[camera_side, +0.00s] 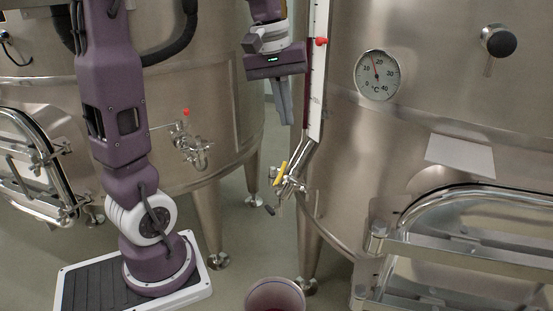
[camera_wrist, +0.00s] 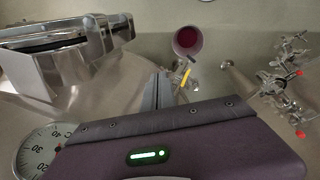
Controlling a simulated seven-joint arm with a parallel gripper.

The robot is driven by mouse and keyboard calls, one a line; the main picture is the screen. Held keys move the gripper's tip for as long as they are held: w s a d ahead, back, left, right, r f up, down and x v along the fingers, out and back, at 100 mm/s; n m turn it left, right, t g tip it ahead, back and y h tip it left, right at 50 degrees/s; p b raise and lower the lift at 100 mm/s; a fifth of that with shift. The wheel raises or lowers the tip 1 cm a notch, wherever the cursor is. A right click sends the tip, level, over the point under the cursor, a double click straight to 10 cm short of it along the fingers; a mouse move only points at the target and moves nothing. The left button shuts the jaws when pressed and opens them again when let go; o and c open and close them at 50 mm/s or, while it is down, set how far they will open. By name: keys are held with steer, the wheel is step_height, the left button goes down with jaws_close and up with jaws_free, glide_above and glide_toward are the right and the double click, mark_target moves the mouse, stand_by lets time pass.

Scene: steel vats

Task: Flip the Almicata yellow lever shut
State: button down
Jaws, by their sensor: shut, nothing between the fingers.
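The yellow lever (camera_side: 280,172) is on a small steel valve (camera_side: 291,184) at the lower end of the level gauge on the right vat. It stands up at a slant, tilted slightly right at its top. In the wrist view the yellow lever (camera_wrist: 186,77) shows as a small slanted bar just right of my fingers. My gripper (camera_side: 286,122) is shut and empty, pointing down beside the gauge, above the lever and apart from it. In the wrist view my gripper's fingers (camera_wrist: 158,76) are together and partly hide the area around the valve.
A cup with dark red liquid (camera_side: 275,295) stands below the valve. The level gauge (camera_side: 317,80) runs close to my gripper's right. The right vat carries a thermometer (camera_side: 377,75) and a hatch (camera_side: 470,240). Another valve (camera_side: 190,148) is on the left vat.

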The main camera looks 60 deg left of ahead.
mark_target(280, 173)
steer(key=w+a+f+n+h, duration=0.1)
steer(key=a+f+n, duration=0.3)
steer(key=a, duration=0.5)
steer(key=w+a+f+n+g+h, duration=0.1)
steer(key=a+f+n, duration=0.3)
steer(key=a, duration=0.6)
steer(key=shift+w+a+f+n+g, duration=0.2)
steer(key=shift+w+f+n+g, duration=0.1)
steer(key=shift+w+f, duration=0.4)
steer(key=shift+w, duration=0.1)
steer(key=shift+w+d+f, duration=0.15)
steer(key=shift+d+f, duration=0.9)
steer(key=shift+f, duration=0.55)
steer(key=shift+w+d+f, duration=0.15)
steer(key=shift+d+f, duration=0.95)
steer(key=shift+f, duration=0.5)
steer(key=shift+w+d+f, duration=0.15)
steer(key=shift+d+f, duration=0.9)
steer(key=shift+f, duration=0.55)
